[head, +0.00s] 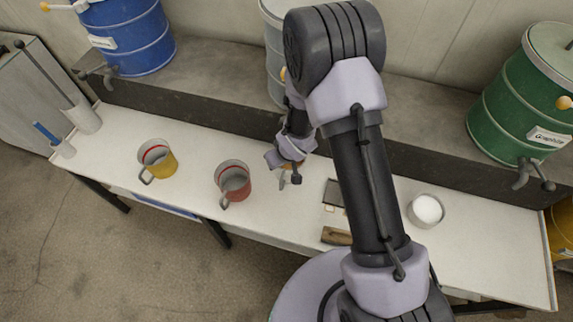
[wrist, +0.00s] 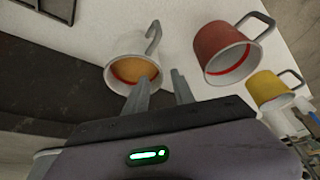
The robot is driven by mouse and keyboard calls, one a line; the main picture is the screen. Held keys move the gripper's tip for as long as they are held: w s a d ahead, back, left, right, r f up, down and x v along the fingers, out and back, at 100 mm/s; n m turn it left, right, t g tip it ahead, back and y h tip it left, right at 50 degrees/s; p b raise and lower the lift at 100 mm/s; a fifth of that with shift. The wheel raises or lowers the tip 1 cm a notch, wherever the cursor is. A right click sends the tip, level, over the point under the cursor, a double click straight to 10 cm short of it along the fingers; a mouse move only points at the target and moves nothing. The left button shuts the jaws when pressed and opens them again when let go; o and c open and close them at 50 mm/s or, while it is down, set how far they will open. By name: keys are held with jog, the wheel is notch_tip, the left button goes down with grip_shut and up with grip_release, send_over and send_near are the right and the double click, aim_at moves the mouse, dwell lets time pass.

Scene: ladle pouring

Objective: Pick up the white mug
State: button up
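The white mug (wrist: 128,48) has a tan inside and a red line below its rim. It shows in the upper middle of the wrist view, its handle pointing up and right. In the head view it is mostly hidden behind my wrist. My gripper (wrist: 166,84) is open and empty, its two grey fingers apart. In the wrist view the left finger overlaps the mug's rim and the right finger is just right of the mug; I cannot tell whether they touch it. In the head view my gripper (head: 289,178) points down over the table.
A red mug (head: 236,184) and a yellow mug (head: 166,165) stand left on the white table (head: 108,150). A container of white material (head: 427,209) stands at the right. A dark item and a brush-like item (head: 337,236) lie near my arm. Blue and green drums stand behind.

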jog(key=b, duration=0.1)
send_over(278, 171)
jog(key=s, duration=0.2)
notch_tip(278, 171, down, 5)
jog(key=b+x, duration=0.2)
jog(key=x, duration=0.1)
jog(key=b+x, duration=0.1)
jog(key=x, duration=0.1)
jog(key=shift+w+d+f, duration=0.15)
jog(key=shift+d, duration=0.2)
jog(key=shift+w+f, duration=0.1)
jog(key=shift+r, duration=0.2)
jog(key=shift+c, duration=0.8)
grip_shut()
